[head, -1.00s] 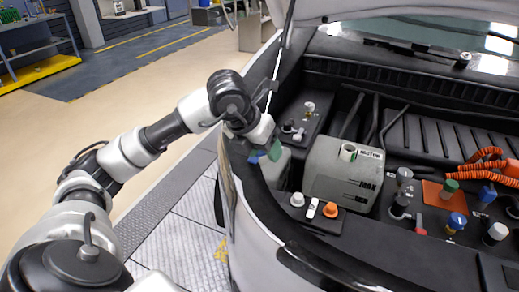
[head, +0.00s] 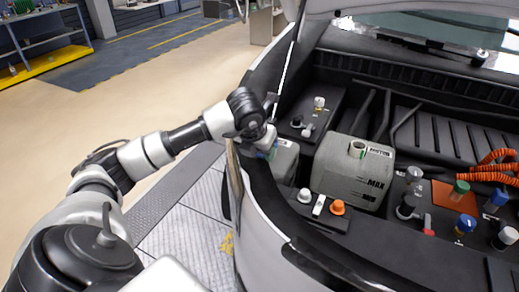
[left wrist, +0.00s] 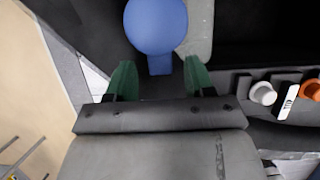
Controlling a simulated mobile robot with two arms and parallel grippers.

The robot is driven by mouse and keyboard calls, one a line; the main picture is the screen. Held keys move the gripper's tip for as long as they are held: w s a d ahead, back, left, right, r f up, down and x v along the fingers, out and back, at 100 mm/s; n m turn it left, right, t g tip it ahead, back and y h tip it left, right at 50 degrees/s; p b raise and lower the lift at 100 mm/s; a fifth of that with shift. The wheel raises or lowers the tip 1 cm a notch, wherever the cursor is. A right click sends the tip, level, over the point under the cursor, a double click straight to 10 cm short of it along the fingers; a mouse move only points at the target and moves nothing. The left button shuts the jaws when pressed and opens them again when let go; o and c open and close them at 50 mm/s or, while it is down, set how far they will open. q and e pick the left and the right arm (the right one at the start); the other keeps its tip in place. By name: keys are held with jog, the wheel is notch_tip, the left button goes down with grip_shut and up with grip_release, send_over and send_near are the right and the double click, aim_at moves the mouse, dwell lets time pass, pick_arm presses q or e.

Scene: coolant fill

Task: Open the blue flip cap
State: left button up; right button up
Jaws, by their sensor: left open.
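The blue flip cap (left wrist: 156,24) shows large at the top of the left wrist view, round, with a short tab pointing down toward my gripper. It looks closed. My left gripper (left wrist: 159,68) is open, with its green fingers on either side of the tab and no visible grip on it. In the head view my left gripper (head: 265,150) is at the left edge of the engine bay, over a small grey reservoir (head: 285,160). There the gripper hides most of the cap. My right gripper is not in view.
A larger grey box marked MOTOR (head: 350,178) stands right of the small reservoir. A white knob (head: 304,195) and an orange knob (head: 337,207) sit in front of it. More coloured caps and orange cables (head: 490,173) are at the right.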

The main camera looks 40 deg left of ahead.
pick_arm(q)
jog(key=shift+f, duration=0.1)
grip_shut()
jog(key=shift+w+r+p, duration=0.1)
jog(key=shift+r+p, duration=0.3)
jog(key=shift+p, duration=0.1)
jog(key=r+g+p, duration=0.1)
jog(key=g+p, duration=0.1)
jog(key=p, duration=0.1)
jog(key=w+r+g+h+p, duration=0.1)
jog(key=r+p, duration=0.1)
jog(key=p, duration=0.1)
jog(key=shift+w+a+g, duration=0.15)
jog(key=shift+g, duration=0.25)
jog(key=shift+w+a+r+g+h+p, duration=0.15)
jog(key=shift+w+r+g+p, duration=0.15)
jog(key=shift+g+p, duration=0.45)
jog(key=shift+w+r+g+h+p, duration=0.2)
jog(key=shift+w+g+p, duration=0.15)
jog(key=shift+g+p, duration=0.35)
grip_release()
jog(key=shift+f, duration=0.1)
